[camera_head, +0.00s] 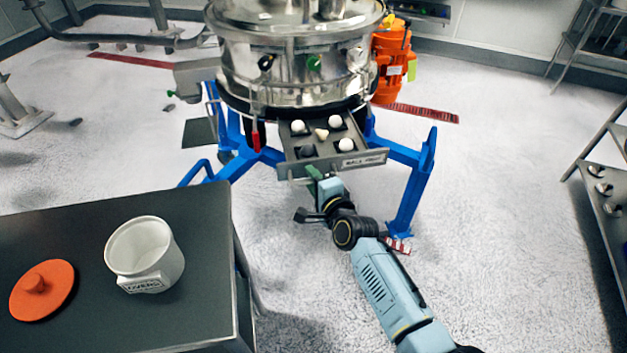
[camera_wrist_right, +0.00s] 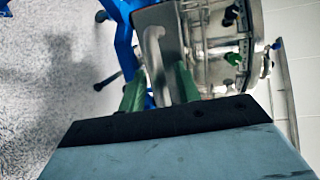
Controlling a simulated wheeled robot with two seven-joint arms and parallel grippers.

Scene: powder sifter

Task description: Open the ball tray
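The ball tray (camera_head: 290,142) is a dark, square drawer below the steel sifter (camera_head: 290,65). It sticks out at the front, with several pale balls and a dark one showing in it. Its front panel (camera_head: 365,160) bears a label. My right gripper (camera_head: 314,182) is at the left part of that panel, low in front of it. In the right wrist view, its green fingers (camera_wrist_right: 160,80) stand apart on either side of the grey tray handle (camera_wrist_right: 155,50), with gaps visible. The arm hides part of the handle in the head view. My left gripper is not in view.
Blue legs (camera_head: 408,190) flank the tray. A dark table (camera_head: 205,225) at the lower left bears a white container (camera_head: 145,255) and an orange lid (camera_head: 42,290). An orange motor (camera_head: 392,60) stands behind. Open floor lies right of my arm.

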